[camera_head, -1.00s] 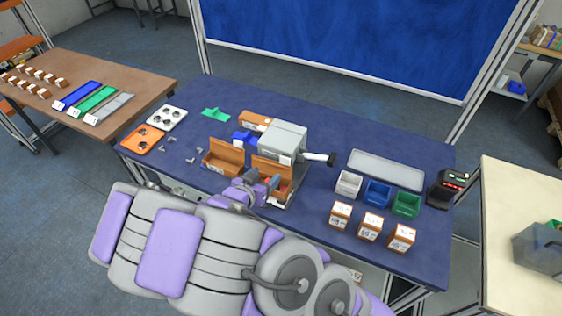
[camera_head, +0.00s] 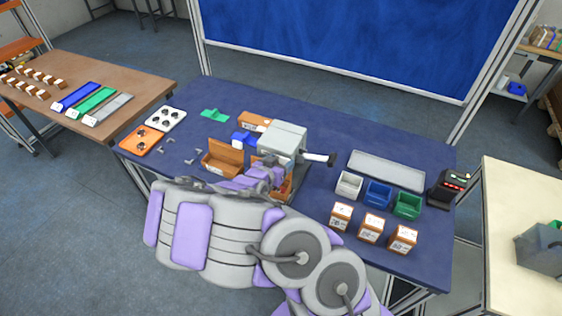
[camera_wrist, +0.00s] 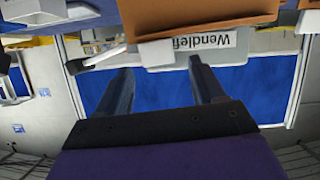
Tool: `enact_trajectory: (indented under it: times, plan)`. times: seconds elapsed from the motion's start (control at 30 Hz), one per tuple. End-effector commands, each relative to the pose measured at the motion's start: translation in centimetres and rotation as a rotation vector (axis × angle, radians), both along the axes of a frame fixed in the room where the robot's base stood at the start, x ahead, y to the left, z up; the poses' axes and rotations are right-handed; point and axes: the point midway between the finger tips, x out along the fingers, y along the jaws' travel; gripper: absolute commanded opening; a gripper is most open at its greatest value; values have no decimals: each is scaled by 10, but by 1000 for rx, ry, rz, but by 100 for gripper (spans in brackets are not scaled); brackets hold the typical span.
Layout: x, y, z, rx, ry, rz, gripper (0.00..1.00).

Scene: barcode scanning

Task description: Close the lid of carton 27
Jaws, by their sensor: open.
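An open brown carton (camera_head: 286,188) stands below the grey machine on the blue table, mostly hidden behind my gripper (camera_head: 268,172). A second brown carton (camera_head: 222,162) stands to its left with its lid raised. I cannot read a number 27 on either. In the wrist view my gripper (camera_wrist: 160,68) has its two dark fingers apart with nothing between them. A brown carton panel (camera_wrist: 200,16) lies just beyond the fingertips, at the top. I cannot tell whether the fingers touch it.
The grey machine (camera_head: 284,138) with a dark-tipped handle stands close behind. Grey, blue (camera_head: 377,194) and green bins, small labelled boxes (camera_head: 371,228) and a scanner-like device (camera_head: 449,188) are to the right. Metal brackets and an orange tray (camera_head: 142,140) lie left.

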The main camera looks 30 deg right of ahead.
Motion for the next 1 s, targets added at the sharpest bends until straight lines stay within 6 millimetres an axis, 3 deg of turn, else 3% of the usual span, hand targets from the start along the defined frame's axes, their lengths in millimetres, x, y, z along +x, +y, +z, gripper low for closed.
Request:
enact_trajectory:
  times: [0.57,1.0]
  plan:
    - [8,-10,-6,1,1,2,68]
    - [8,-10,-6,1,1,2,27]
